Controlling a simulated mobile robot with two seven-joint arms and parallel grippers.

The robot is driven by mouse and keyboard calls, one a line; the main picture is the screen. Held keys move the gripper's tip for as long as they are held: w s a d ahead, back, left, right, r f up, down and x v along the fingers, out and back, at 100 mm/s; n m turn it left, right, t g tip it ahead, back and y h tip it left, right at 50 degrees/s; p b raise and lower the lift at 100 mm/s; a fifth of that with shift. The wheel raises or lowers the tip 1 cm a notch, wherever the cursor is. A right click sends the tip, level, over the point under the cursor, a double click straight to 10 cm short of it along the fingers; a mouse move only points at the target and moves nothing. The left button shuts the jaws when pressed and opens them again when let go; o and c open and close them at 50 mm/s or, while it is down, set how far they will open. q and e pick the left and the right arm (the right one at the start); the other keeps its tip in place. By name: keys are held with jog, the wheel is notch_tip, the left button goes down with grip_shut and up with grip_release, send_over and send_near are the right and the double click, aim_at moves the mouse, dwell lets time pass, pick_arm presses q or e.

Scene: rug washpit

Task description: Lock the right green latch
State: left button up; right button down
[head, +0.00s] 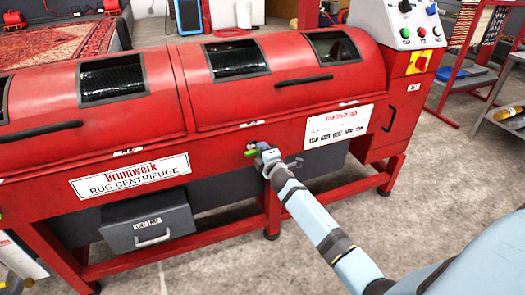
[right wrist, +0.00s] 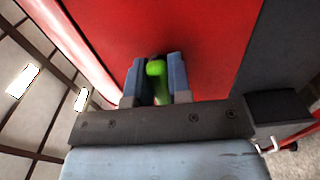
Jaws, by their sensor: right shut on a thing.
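The green latch (head: 251,153) is on the front face of the red rug centrifuge (head: 230,115), under the right lid. In the right wrist view the green latch (right wrist: 157,72) sits between the two blue-grey fingers. My right gripper (head: 264,150) reaches in from the lower right and is shut on the latch; the right wrist view also shows the gripper (right wrist: 159,82) close to the red panel. The fingers hide the latch's lower part and its mounting. My left gripper is not in view.
A grey drawer box (head: 150,226) hangs under the machine at left. A control box (head: 405,28) with buttons stands at the right end. A red frame leg (head: 272,212) is below my gripper. The concrete floor in front is clear.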

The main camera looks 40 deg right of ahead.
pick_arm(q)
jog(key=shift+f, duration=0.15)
pick_arm(e)
jog(key=c, duration=1)
grip_release()
jog(key=shift+c, duration=0.2)
pick_arm(q)
jog(key=p, duration=0.1)
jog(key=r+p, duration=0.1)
jog(key=p, duration=0.1)
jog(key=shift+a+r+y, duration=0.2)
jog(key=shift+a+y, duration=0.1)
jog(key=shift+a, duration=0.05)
pick_arm(e)
jog(key=v, duration=1.3)
jog(key=shift+s, duration=0.4)
jog(key=shift+f, duration=0.1)
